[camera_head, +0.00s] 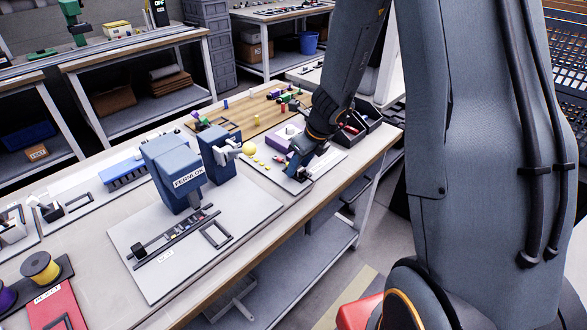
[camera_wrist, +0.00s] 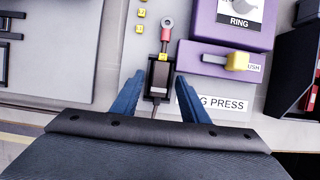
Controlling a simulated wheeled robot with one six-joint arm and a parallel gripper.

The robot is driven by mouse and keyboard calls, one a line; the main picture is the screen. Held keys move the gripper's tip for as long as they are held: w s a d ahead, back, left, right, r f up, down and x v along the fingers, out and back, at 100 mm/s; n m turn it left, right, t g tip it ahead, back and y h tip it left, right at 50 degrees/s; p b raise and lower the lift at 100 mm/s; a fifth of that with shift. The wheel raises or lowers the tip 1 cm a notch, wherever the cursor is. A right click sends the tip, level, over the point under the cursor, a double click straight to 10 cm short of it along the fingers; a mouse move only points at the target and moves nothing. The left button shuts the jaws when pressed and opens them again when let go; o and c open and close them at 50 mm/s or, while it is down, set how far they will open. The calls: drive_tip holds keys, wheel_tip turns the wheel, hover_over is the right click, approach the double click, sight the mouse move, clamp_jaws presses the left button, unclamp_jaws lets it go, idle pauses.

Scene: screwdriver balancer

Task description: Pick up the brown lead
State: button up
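In the wrist view my gripper (camera_wrist: 160,80) is open, with its two blue fingers on either side of a small dark holder (camera_wrist: 158,74). A yellow tag (camera_wrist: 163,57) sits on the holder, and a red ring-ended piece (camera_wrist: 167,28) stands just beyond it. A thin dark brownish strand (camera_wrist: 155,106) runs from the holder toward my palm; it may be the brown lead, but its colour is hard to tell. In the head view my gripper (camera_head: 302,174) is low over the pale plate at the bench's right part, and the lead cannot be made out.
A purple press (camera_wrist: 230,30) with a yellow push piece (camera_wrist: 237,61) stands close right of my fingers. Black bins (camera_head: 362,122) lie beyond it. A blue machine (camera_head: 173,175) stands on the bench to the left. A wooden board (camera_head: 252,112) with small coloured parts lies behind.

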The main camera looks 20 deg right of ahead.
clamp_jaws()
